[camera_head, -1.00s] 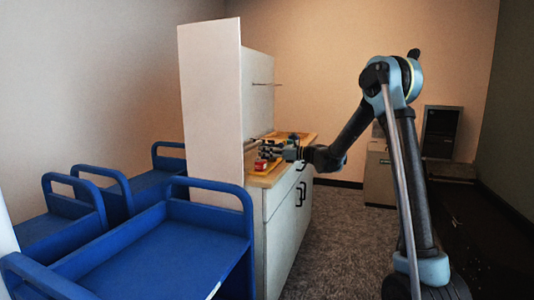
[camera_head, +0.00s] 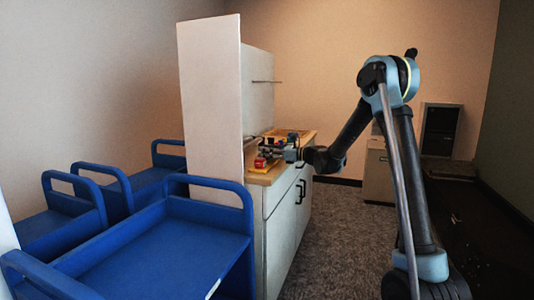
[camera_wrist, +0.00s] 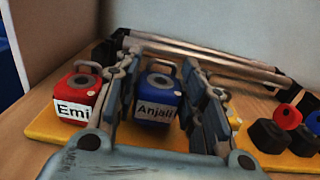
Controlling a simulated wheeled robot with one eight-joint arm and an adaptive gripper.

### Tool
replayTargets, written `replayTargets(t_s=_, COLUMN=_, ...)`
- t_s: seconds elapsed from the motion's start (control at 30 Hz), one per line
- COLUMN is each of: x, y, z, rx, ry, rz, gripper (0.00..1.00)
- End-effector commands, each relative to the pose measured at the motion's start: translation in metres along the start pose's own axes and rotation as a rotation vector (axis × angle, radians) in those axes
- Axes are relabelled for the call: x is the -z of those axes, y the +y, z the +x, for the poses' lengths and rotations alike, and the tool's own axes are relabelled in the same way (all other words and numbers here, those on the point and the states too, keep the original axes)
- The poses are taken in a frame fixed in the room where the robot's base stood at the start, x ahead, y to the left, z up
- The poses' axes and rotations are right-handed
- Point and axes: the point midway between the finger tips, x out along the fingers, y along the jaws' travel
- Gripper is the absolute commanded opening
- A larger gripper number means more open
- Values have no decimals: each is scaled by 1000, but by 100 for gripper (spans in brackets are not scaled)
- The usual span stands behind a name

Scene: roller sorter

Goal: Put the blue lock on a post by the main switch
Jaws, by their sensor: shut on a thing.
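The blue lock (camera_wrist: 157,100), labelled "Anjali", is in the wrist view between the fingers of my gripper (camera_wrist: 160,72). The fingers are shut on its sides, and its grey shackle points up between them. The lock is at the yellow tray (camera_wrist: 60,130); I cannot tell whether it touches it. A red lock (camera_wrist: 78,98), labelled "Emi", stands just left of the left finger. In the head view my gripper (camera_head: 268,152) is over the counter, too small to show the blue lock clearly. No main switch or post can be made out.
Black round pieces (camera_wrist: 268,136), with red and blue parts beside them, sit at the right of the wrist view. Metal bars (camera_wrist: 205,58) run behind the locks. A tall pale panel (camera_head: 210,100) borders the counter (camera_head: 268,178). Blue carts (camera_head: 165,245) stand at left.

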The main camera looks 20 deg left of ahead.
Motion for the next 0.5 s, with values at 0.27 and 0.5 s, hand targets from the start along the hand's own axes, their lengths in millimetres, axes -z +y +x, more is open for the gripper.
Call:
replayTargets(t_s=0.27, x=7, y=1, z=1, rx=-1, ry=0, rz=0, gripper=10)
replayTargets(t_s=0.5, x=12, y=0, z=1, rx=0, ry=0, rz=0, gripper=10)
